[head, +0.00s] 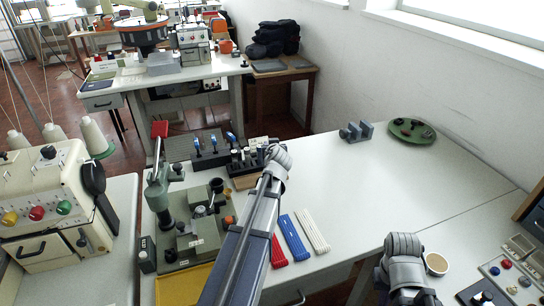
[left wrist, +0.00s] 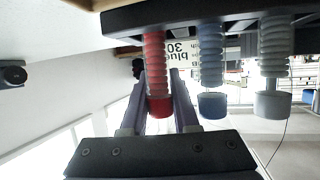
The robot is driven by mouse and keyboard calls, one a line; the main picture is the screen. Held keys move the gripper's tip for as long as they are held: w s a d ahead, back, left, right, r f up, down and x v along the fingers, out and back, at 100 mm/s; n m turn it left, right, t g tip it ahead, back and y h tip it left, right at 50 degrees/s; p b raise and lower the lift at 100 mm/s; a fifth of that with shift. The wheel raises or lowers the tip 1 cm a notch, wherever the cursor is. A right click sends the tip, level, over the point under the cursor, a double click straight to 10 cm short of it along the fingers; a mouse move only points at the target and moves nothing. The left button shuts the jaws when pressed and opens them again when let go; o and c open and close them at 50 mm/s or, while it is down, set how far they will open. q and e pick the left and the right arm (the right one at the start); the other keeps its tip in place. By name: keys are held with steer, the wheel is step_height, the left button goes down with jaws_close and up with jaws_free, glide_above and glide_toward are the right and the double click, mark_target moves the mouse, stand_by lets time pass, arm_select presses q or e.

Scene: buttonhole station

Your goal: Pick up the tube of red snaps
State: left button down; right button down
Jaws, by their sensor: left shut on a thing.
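In the left wrist view, which is upside down, the tube of red snaps (left wrist: 155,62) is a ribbed red column with a red end cap. My left gripper (left wrist: 160,82) has its two fingers on either side of this tube and is shut on it. The tube's far end still meets the dark rack (left wrist: 210,14). A tube with a blue cap (left wrist: 211,105) and one with a pale grey cap (left wrist: 272,104) are beside it in the same rack. In the head view my left wrist hides the left gripper and red tube. My right gripper is out of the head view; only arm parts show.
In the head view, a green press (head: 195,240) stands left of my arm. Red (head: 278,252), blue (head: 295,236) and white (head: 313,231) strips lie to its right. The table's middle right (head: 390,185) is clear.

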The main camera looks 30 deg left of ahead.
arm_select(q)
steer(key=shift+r, duration=0.15)
step_height(320, 180, up, 10)
steer(key=p, duration=1)
steer(key=shift+d+f, duration=0.1)
steer(key=shift+f, duration=0.1)
